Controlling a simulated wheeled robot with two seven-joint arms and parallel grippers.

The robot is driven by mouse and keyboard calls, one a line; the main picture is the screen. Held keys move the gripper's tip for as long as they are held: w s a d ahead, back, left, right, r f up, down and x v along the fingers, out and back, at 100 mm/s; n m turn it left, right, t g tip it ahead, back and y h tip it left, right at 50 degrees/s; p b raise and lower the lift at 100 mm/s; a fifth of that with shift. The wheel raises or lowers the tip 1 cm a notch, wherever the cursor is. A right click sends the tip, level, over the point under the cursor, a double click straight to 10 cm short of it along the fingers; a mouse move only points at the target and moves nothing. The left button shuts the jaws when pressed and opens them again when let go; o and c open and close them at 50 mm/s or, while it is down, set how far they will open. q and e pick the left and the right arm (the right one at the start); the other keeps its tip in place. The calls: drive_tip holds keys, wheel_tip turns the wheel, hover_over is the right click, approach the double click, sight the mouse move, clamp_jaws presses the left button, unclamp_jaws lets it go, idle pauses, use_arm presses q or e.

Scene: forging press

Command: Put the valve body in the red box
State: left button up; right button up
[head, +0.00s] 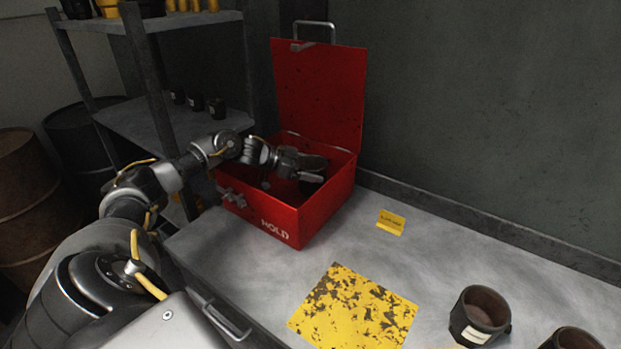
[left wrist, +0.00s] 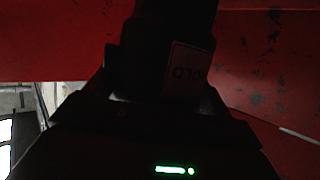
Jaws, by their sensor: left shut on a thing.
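The red box (head: 325,210) stands on the bench with its lid raised against the wall, and "HOLD" is written on its front. My left arm reaches over its front wall. My left gripper (head: 310,174) is inside the box's opening. In the left wrist view it is shut on a dark part with a pale label, which I take for the valve body (left wrist: 150,60). Red box walls surround it there. The picture is very dark, so I cannot tell whether the part touches the box floor. My right gripper is not in view.
A worn yellow mat (head: 355,310) and a small yellow sign (head: 391,221) are on the grey bench. A dark labelled cup-like part (head: 480,316) and another (head: 573,339) stand at the lower right. A shelf rack (head: 150,125) and rusty barrels (head: 30,205) are at left.

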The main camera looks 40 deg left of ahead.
use_arm(q)
wheel_tip(320, 180, down, 3)
drive_tip(key=shift+p, duration=0.35)
drive_tip(key=shift+f, duration=0.2)
drive_tip(key=shift+f, duration=0.15)
drive_tip(key=o, duration=1.5)
drive_tip(key=shift+s+d, duration=0.1)
drive_tip(key=b+v, duration=0.2)
drive_tip(key=v, duration=0.5)
